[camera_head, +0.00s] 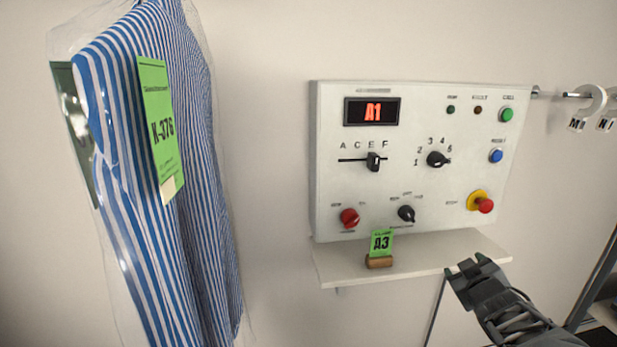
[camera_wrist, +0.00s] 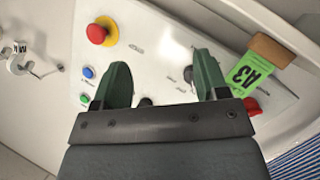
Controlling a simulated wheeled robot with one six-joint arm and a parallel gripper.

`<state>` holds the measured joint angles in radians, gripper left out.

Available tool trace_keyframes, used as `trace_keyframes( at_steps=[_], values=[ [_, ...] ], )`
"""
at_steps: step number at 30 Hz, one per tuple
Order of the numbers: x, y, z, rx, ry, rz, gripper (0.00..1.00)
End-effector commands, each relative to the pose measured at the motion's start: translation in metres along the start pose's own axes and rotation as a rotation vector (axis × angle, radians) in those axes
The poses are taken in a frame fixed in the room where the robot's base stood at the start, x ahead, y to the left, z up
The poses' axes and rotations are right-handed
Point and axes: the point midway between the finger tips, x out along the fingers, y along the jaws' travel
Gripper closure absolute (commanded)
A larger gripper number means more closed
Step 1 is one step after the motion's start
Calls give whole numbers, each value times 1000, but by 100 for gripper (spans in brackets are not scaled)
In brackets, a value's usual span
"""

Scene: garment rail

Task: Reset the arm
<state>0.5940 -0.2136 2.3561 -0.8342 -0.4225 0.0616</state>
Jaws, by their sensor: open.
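My gripper (camera_head: 468,270) is at the lower right in the head view, in front of the right part of the shelf below the control panel. In the wrist view my gripper (camera_wrist: 160,80) has its two green-lined fingers spread wide with nothing between them. The control panel (camera_head: 330,190) is white and mounted on the wall; it also shows behind the fingers in the wrist view (camera_wrist: 150,50). Its display (camera_head: 372,111) reads A1. The letter slider (camera_head: 374,162) sits near E and F. The numbered knob (camera_head: 437,159) has its pointer toward the right, near 5.
A green A3 card (camera_head: 381,243) stands in a wooden holder (camera_head: 379,262) on the shelf (camera_head: 340,272). A red emergency button (camera_head: 485,205) is on the panel's right. A bagged striped shirt (camera_head: 205,180) tagged K-376 hangs at left. A rail with hooks (camera_head: 592,98) is at right.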

Motion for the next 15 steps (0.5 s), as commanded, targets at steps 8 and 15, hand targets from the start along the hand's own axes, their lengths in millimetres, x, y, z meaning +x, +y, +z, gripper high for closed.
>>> trace_keyframes(
  at_steps=[8, 15],
  values=[
    [-66, -36, 36, 312, -624, -46, 33],
    [-160, -110, -13, 455, -947, -352, 33]
  ],
)
